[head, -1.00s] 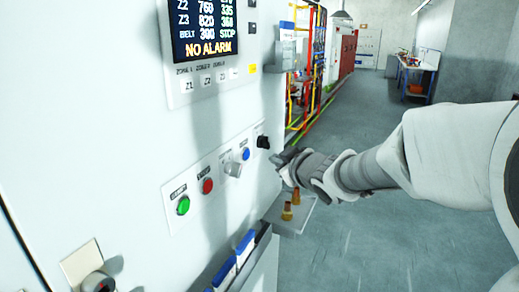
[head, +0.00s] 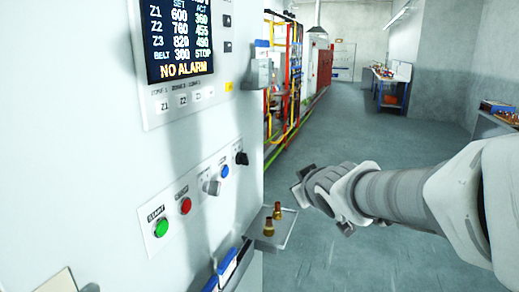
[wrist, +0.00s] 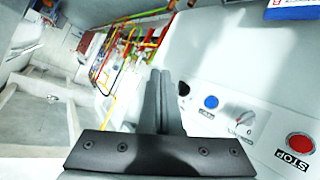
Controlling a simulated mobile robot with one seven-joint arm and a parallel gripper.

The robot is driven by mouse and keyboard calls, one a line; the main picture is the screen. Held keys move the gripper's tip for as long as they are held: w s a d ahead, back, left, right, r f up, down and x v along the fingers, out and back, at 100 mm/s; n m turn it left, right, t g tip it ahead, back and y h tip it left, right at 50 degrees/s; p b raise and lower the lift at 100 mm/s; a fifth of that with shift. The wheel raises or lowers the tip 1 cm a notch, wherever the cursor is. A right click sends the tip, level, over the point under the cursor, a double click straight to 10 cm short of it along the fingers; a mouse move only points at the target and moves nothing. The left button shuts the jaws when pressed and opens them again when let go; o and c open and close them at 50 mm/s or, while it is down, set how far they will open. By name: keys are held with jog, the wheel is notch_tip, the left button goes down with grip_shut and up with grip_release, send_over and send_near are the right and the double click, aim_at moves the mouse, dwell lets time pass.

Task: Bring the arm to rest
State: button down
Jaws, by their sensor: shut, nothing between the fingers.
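My gripper (head: 303,192) is out in front of the white control panel (head: 110,185), to the right of its edge and apart from it. Its fingers (wrist: 160,92) are together with nothing between them in the wrist view. My arm reaches in from the right side of the head view.
The panel carries a green button (head: 161,228), a red button (head: 186,206), a grey knob (head: 211,187), a blue button (head: 224,171) and a black knob (head: 241,158). A small shelf (head: 280,236) with brass pieces juts out below. The floor (head: 380,150) beyond is open.

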jog(key=s+d+f+m+g, duration=0.2)
jog(key=s, duration=0.6)
jog(key=s+d+f+m+g+h, duration=0.1)
jog(key=s+f+m+g, duration=0.1)
jog(key=s, duration=0.7)
jog(key=s+d+f+m+g, duration=0.2)
jog(key=s+g, duration=0.1)
jog(key=s, duration=0.5)
jog(key=shift+s+d+h, duration=0.3)
jog(key=shift+s+d, duration=0.05)
jog(key=shift+f, duration=0.1)
